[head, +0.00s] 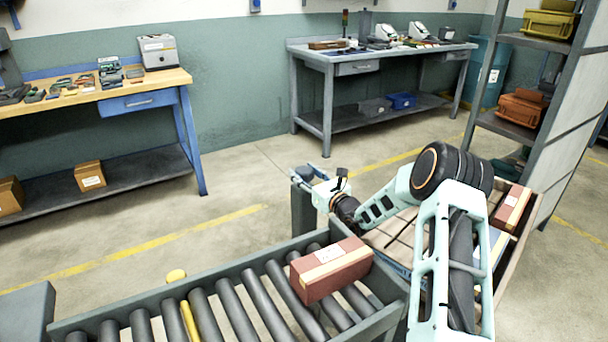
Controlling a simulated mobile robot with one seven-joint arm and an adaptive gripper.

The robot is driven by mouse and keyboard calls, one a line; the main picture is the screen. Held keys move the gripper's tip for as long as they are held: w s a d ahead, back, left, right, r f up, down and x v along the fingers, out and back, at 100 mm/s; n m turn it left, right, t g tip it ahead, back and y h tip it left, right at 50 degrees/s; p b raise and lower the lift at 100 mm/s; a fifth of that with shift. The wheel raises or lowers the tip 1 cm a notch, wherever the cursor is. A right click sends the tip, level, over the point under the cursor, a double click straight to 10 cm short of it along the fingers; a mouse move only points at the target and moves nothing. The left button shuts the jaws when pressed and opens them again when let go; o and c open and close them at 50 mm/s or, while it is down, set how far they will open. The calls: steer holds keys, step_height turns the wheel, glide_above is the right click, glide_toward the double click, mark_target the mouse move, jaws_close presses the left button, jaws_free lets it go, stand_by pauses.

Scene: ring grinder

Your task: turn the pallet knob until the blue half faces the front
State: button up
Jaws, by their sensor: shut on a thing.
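A grey post (303,212) stands behind the conveyor's far end. My gripper (303,177) is at the top of this post, shut on the pallet knob, which is small and mostly hidden by the gripper. A little blue shows at the gripper's tip, but I cannot tell whether it belongs to the knob. I cannot tell which half of the knob faces the front. The pallet (395,235) lies to the right, partly covered by my arm.
A roller conveyor (250,318) with a reddish-brown box (330,270) runs along the front. Another such box (511,208) is on the pallet's right side. A shelving rack (478,105) stands at the right. Two workbenches (165,82) (325,75) are behind, with open floor between.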

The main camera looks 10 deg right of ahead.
steer(key=shift+r, duration=0.15)
steer(key=o, duration=1.2)
steer(key=v, duration=1.2)
steer(key=shift+a, duration=0.1)
